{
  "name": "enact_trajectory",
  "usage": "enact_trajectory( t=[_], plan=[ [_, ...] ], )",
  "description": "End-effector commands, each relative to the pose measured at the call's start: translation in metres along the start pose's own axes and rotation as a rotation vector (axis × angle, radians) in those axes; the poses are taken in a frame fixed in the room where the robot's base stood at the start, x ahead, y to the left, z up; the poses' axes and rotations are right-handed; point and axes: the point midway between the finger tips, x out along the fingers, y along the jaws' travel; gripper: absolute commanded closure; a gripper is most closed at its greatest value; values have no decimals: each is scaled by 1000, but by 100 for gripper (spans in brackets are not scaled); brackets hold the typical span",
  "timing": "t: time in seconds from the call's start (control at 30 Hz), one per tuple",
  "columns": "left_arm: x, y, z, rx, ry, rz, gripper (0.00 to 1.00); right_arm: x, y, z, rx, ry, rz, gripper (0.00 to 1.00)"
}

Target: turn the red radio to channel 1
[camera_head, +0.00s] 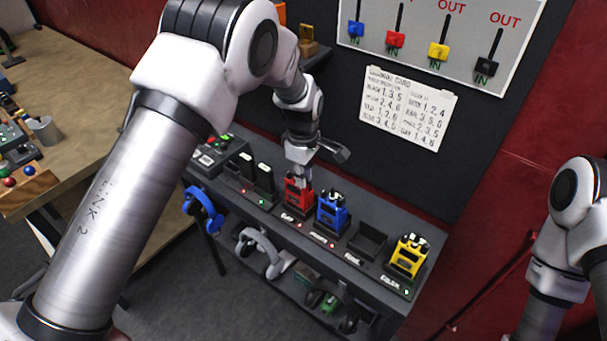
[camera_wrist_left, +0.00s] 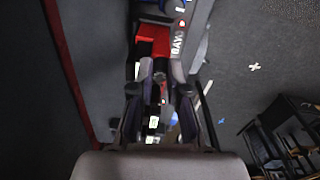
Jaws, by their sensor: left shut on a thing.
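The red radio (camera_head: 297,196) stands upright in its slot on the dark bench, left of the blue radio. My left gripper (camera_head: 301,174) is directly above it, at the radio's top. In the left wrist view the red radio (camera_wrist_left: 153,40) shows beyond my left gripper (camera_wrist_left: 160,75), whose two fingers are shut on a small dark knob (camera_wrist_left: 161,88) on the radio's top. The knob's channel marking cannot be read. Of my right arm only links show at the right edge; its gripper is out of view.
A blue radio (camera_head: 332,212) and a yellow radio (camera_head: 408,256) stand further right, with an empty dark slot (camera_head: 367,243) between them. Black radios (camera_head: 262,178) stand to the left. Headphones (camera_head: 204,212) hang at the front. A panel of levers (camera_head: 440,40) and a paper card (camera_head: 407,108) are on the wall behind.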

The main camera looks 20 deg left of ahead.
Motion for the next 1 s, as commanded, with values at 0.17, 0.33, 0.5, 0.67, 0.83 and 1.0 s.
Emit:
enact_trajectory(
  t=[0.17,0.33,0.5,0.67,0.83,1.0],
  plan=[
    [0,0,0,-59,2,0,100,0,0,0,0,0,0,60],
    [0,0,0,-83,2,1,100,0,0,0,0,0,0,60],
    [0,0,0,-86,2,0,100,0,0,0,0,0,0,60],
    [0,0,0,-85,2,0,100,0,0,0,0,0,0,60],
    [0,0,0,-85,2,0,58,0,0,0,0,0,0,60],
    [0,0,0,-85,2,0,58,0,0,0,0,0,0,60]
  ],
)
